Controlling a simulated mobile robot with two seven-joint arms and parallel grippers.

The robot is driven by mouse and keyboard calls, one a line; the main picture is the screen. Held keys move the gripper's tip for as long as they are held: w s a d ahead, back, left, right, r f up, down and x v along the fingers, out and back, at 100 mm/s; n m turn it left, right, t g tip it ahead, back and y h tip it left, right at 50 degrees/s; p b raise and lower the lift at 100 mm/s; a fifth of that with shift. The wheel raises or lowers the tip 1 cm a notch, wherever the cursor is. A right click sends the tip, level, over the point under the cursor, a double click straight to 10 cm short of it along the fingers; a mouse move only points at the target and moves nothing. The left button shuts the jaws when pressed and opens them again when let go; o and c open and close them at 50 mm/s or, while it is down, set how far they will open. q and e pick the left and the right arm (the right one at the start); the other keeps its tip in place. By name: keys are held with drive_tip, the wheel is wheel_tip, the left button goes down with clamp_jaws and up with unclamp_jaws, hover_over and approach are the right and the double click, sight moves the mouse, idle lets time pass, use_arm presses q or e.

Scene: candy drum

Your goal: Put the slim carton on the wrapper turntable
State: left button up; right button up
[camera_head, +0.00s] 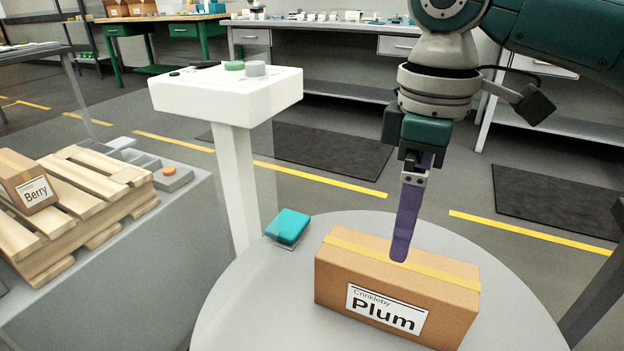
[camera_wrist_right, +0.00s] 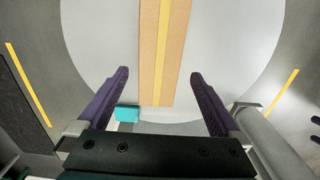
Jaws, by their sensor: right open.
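A long brown carton (camera_head: 350,270) with a yellow tape strip and a "Plum" label lies flat on the round grey turntable (camera_head: 235,308). In the right wrist view the taped carton top (camera_wrist_right: 150,60) lies between my finger lines, with a gap on each side. My right gripper (camera_head: 402,250) is open and empty, pointing down over the carton; its two purple fingers also show in the right wrist view (camera_wrist_right: 160,75). In the head view one finger overlaps the carton's top; I cannot tell whether it touches. My left gripper is not in view.
A teal block (camera_head: 288,226) sits at the turntable's far left edge. A white pedestal with buttons (camera_head: 225,90) stands behind it. At left, a wooden pallet (camera_head: 100,190) holds a "Berry" carton (camera_head: 27,182). Workbenches line the back.

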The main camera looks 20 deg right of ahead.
sight(380, 283)
drive_tip(key=shift+a+r, duration=0.15)
drive_tip(key=shift+r, duration=0.15)
drive_tip(key=s+a+f+t+y, duration=0.2)
drive_tip(key=s+a+f, duration=0.4)
drive_tip(key=s+a, duration=0.35)
drive_tip(key=s+d+m+t+h, duration=0.1)
drive_tip(key=s+d+m, duration=0.3)
drive_tip(key=s+m, duration=0.2)
drive_tip(key=shift+s+d+r+t+h, duration=0.2)
drive_tip(key=shift+s+r+t+h, duration=0.15)
drive_tip(key=shift+s, duration=0.9)
